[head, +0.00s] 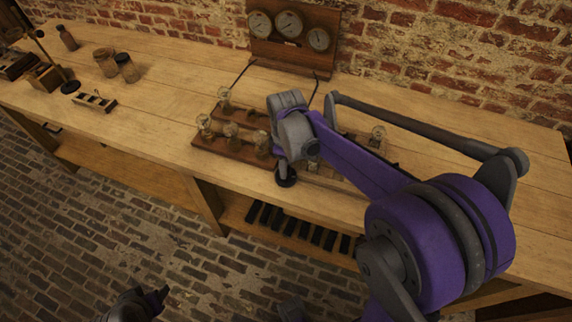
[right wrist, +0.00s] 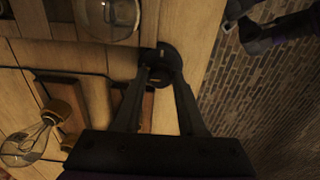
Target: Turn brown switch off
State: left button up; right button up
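A dark round switch (right wrist: 160,58) is near the bench's front edge in the right wrist view. It looks nearly black, so its brown colour is hard to confirm. In the head view a dark round piece (head: 286,177) shows at the tip of my right arm. My right gripper (right wrist: 162,74) has its two fingertips at the switch, one on each side of its middle, with a small gap between them. Whether they press on it cannot be told. My left gripper (head: 150,298) is low at the bottom of the head view, away from the bench, apparently empty.
Wooden boards with glass bulbs and jars (head: 231,130) stand beside my right gripper. A bulb (right wrist: 30,143) is close in the wrist view. A gauge panel (head: 291,30) stands at the back against the brick wall. Jars (head: 127,67) and a small block (head: 94,100) are at left.

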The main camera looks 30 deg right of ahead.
jog(key=o, duration=0.3)
jog(key=shift+o, duration=0.2)
notch_tip(320, 180, up, 11)
jog(key=p, duration=0.1)
jog(key=shift+f, duration=0.1)
dwell(0.5)
